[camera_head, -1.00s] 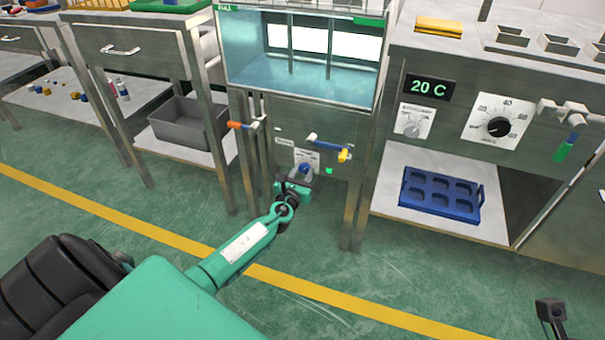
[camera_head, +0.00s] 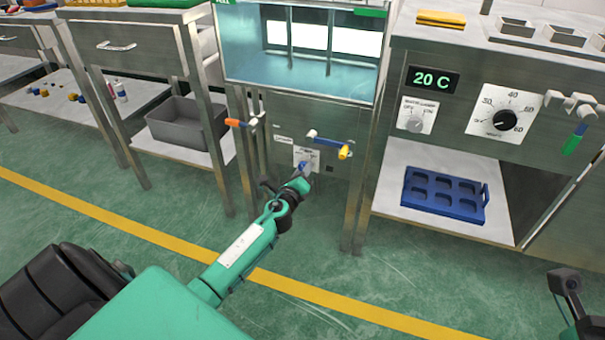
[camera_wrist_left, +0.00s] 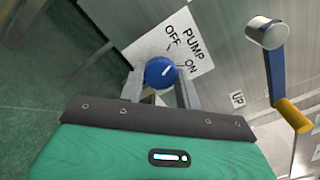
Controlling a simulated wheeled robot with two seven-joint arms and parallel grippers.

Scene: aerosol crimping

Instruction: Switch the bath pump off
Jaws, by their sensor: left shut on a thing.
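The pump switch is a round blue knob (camera_wrist_left: 160,73) with a white mark, on a white plate (camera_wrist_left: 187,48) lettered PUMP, OFF and ON. In the left wrist view the mark slants up and right; I cannot tell exactly which word it meets. My left gripper (camera_wrist_left: 160,88) is shut on the knob, one finger on each side. In the head view the left gripper (camera_head: 302,178) reaches the plate (camera_head: 306,153) low on the bath's front and partly hides the knob. A small indicator (camera_head: 329,168) right of the plate looks dark. Part of my right gripper (camera_head: 566,282) shows at lower right, its jaws unclear.
A blue lever with a yellow end (camera_head: 344,152) projects just above and right of the switch. An orange-handled valve (camera_head: 235,123) is at its left. The glass-fronted bath (camera_head: 245,60) is above. A blue tray (camera_head: 443,195) lies on the right shelf. The green floor in front is clear.

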